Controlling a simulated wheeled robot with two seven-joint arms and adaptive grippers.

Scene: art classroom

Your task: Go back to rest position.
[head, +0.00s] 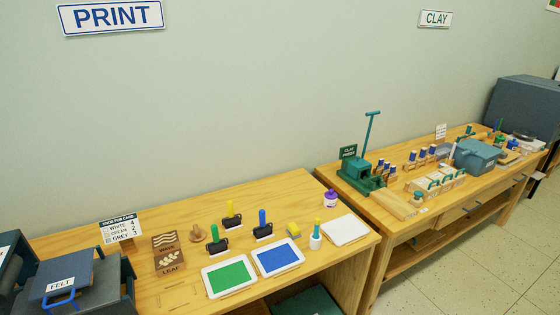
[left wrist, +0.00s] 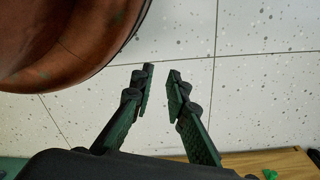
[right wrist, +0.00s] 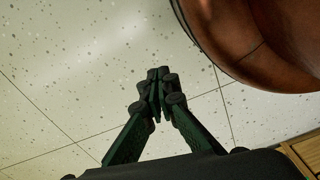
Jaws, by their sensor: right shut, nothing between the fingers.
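Neither gripper shows in the head view. My left gripper (left wrist: 161,72) shows in the left wrist view with its two fingertips apart and nothing between them, above the pale speckled floor (left wrist: 265,95). My right gripper (right wrist: 157,75) shows in the right wrist view with its fingertips together and nothing held, also over the floor. Both grippers are clear of any object.
The print table (head: 318,272) holds a green pad (head: 230,277), a blue pad (head: 277,257), several rollers and a felt press (head: 75,283). The clay table (head: 400,232) stands to the right, with a green clay press (head: 358,175). Floor is open at lower right.

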